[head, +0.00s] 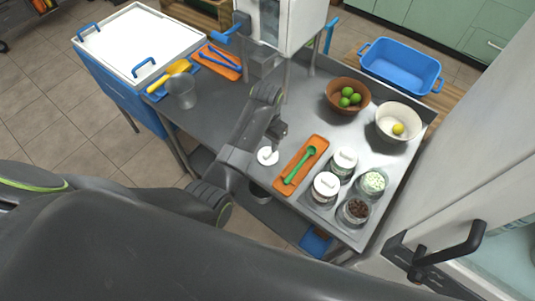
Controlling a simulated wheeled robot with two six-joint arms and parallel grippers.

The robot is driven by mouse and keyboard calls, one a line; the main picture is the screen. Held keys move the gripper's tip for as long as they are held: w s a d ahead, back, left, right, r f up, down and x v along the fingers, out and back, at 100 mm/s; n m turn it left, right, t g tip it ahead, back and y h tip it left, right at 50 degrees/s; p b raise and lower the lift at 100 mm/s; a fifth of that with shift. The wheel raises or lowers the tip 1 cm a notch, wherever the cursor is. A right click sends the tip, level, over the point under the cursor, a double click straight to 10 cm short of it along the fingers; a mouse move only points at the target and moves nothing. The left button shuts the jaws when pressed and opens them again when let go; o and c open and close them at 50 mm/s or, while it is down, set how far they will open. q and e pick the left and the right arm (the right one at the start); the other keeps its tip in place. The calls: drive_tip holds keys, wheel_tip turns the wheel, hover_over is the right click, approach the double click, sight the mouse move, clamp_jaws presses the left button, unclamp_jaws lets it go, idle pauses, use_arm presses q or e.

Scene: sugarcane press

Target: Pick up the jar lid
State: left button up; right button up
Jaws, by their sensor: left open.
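A round white jar lid (267,156) with a small knob lies on the grey metal table (300,125), left of an orange tray (290,182). My left gripper (277,131) is above and just beyond the lid in the picture, apart from it. It is open and holds nothing that I can see; its fingers are small and dark. Two glass jars wear similar white lids: one at the back (345,158) and one in front (325,185). A jar of pale green pieces (373,182) and a jar of dark brown pieces (355,210) are uncovered. My right gripper is out of view.
A green spoon (301,164) lies on the orange tray. A brown bowl of limes (338,84) and a white bowl with a lemon (397,111) stand behind the jars. The white press (289,22) stands at the back. A clear cup (181,91) is at left.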

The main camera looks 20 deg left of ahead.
sight(268, 152)
use_arm(q)
drive_tip(key=shift+d+f, duration=0.1)
drive_tip(key=shift+f, duration=0.7)
drive_tip(key=shift+w+f+p, duration=0.1)
drive_tip(key=shift+f+p, duration=0.45)
drive_tip(key=shift+f, duration=1.5)
clamp_jaws()
